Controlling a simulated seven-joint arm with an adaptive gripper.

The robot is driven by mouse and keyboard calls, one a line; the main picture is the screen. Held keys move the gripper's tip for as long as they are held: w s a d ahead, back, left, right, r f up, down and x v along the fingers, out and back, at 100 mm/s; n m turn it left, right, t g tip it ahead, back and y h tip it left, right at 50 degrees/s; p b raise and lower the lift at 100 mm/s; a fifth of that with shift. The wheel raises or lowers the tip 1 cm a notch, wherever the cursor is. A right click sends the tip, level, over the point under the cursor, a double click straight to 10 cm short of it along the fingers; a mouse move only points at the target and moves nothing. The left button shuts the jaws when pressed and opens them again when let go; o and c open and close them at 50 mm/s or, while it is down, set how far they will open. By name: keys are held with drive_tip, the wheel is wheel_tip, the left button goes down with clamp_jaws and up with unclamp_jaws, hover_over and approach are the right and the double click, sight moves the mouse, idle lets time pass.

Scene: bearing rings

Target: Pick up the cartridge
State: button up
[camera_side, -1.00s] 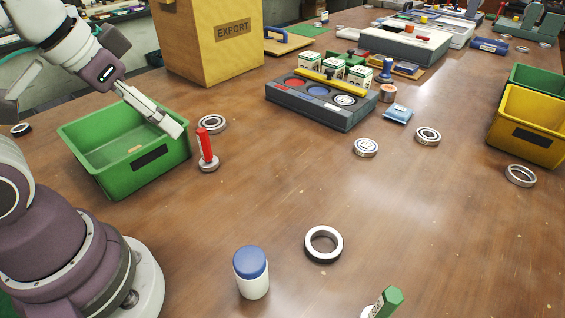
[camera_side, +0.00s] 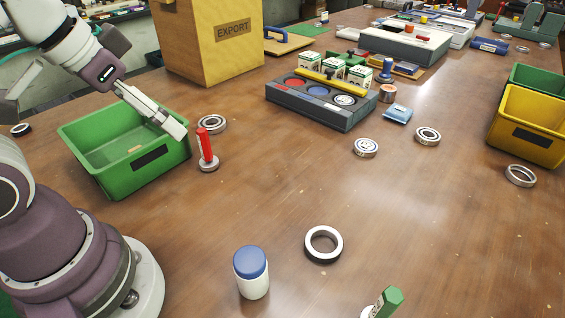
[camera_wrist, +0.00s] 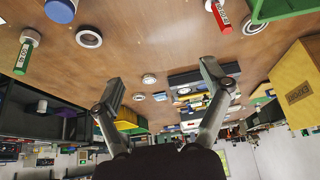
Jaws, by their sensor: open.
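No object is plainly marked as the cartridge, and I cannot tell which one it is. A red upright cylinder (camera_side: 206,146) stands on a metal base right of the green bin; it also shows in the wrist view (camera_wrist: 219,18). A white jar with a blue lid (camera_side: 252,272) stands at the front. A green hexagonal piece (camera_side: 388,301) is at the front edge of the side view and shows at left in the wrist view (camera_wrist: 26,51). My gripper (camera_side: 176,127) is over the green bin's right rim, left of the red cylinder. Its fingers (camera_wrist: 162,84) are apart and empty.
The green bin (camera_side: 149,176) stands close below my gripper. Several bearing rings, including a dark-sided ring (camera_side: 323,244), lie on the table. A grey tray (camera_side: 318,112), an EXPORT box (camera_side: 215,62) and a yellow bin (camera_side: 526,137) stand farther off. The table's middle is mostly clear.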

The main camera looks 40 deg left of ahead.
drive_tip(key=m+g, duration=0.6)
drive_tip(key=m, duration=1.3)
hover_over(249, 258)
drive_tip(key=f, duration=0.7)
drive_tip(key=shift+s+d+f, duration=0.1)
drive_tip(key=shift+s+f, duration=0.15)
drive_tip(key=shift+f, duration=0.15)
drive_tip(key=shift+m, duration=0.3)
drive_tip(key=f, duration=1)
drive_tip(key=shift+w+f, duration=0.15)
drive_tip(key=shift+w, duration=0.1)
drive_tip(key=c, duration=1.3)
